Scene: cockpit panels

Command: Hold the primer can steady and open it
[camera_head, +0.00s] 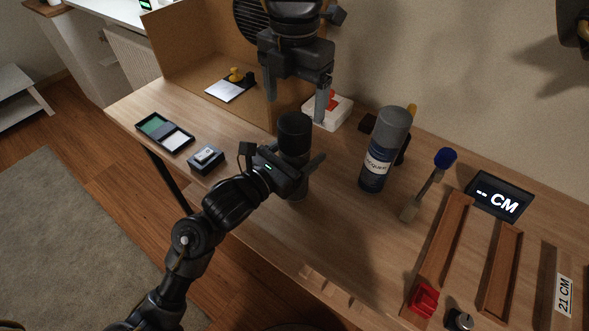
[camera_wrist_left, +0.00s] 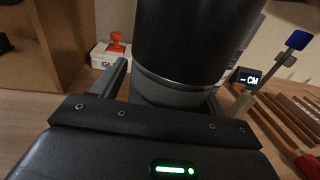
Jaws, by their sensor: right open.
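The primer can, a dark can with a black cap (camera_head: 294,132), stands upright on the wooden table. Its label is not visible. It fills the upper middle of the left wrist view (camera_wrist_left: 195,45). My left gripper (camera_head: 296,166) reaches in from the left with its fingers on either side of the can's body, below the cap. In the left wrist view one finger lies close along the can's left side; the other is mostly hidden, so firm contact cannot be told. My right gripper (camera_head: 296,108) is open, pointing down over the cap, its fingers apart and empty.
A grey-topped lacquer spray can (camera_head: 385,150) stands right of the primer can. A blue-tipped brush (camera_head: 430,182), a CM display (camera_head: 498,197) and wooden rails (camera_head: 443,240) lie farther right. A white box (camera_head: 335,113) stands behind. A small black box (camera_head: 206,159) sits left.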

